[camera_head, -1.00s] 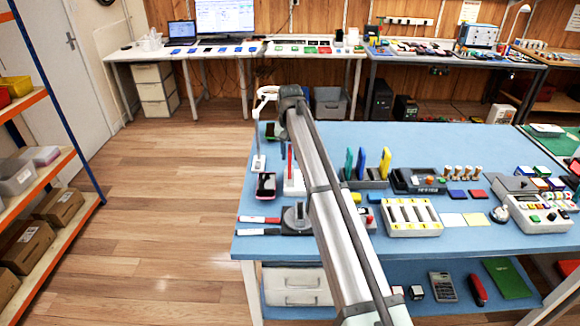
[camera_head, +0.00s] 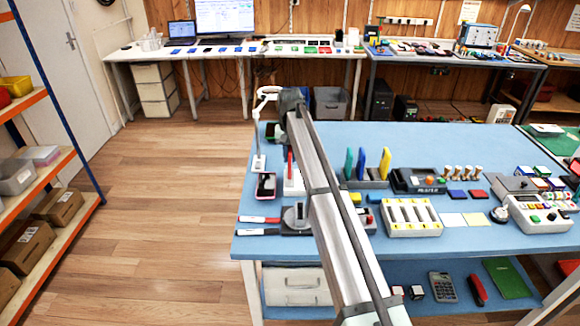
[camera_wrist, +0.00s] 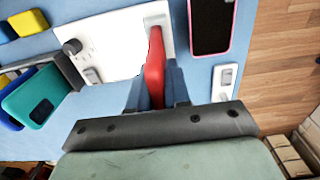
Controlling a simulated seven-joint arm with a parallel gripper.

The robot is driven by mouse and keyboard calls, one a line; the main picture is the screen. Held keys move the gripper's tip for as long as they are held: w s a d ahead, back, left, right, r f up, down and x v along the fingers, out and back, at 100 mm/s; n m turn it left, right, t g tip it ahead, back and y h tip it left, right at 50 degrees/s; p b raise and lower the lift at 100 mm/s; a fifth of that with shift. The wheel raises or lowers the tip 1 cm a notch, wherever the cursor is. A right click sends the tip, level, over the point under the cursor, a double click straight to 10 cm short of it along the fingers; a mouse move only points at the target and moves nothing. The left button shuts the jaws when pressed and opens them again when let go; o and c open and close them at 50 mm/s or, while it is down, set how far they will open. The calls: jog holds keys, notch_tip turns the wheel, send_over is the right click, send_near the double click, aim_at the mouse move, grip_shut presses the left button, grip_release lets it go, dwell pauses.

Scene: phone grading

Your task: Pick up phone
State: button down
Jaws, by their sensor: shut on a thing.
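A red slab-like phone (camera_head: 290,162) stands upright, edge-on, in a white holder (camera_head: 294,187) near the table's left side. It also shows in the wrist view (camera_wrist: 154,65), above the white holder (camera_wrist: 110,45). My gripper (camera_wrist: 157,85) has its blue-grey fingers on both sides of the red phone's near end and is shut on it. In the head view my arm hides most of the gripper. A phone with a dark face and pink rim (camera_head: 266,185) lies beside the holder, apart from my fingers; it is also in the wrist view (camera_wrist: 210,22).
Upright blue, green and yellow slabs (camera_head: 361,163) stand in a rack right of the arm; a teal one (camera_wrist: 37,97) shows in the wrist view. A white lamp arm (camera_head: 261,125) rises at the table's left edge. Red- and white-handled tools (camera_head: 258,219) lie in front.

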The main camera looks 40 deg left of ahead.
aim_at(290, 148)
jog(key=shift+r, duration=0.15)
jog(key=shift+r, duration=2.15)
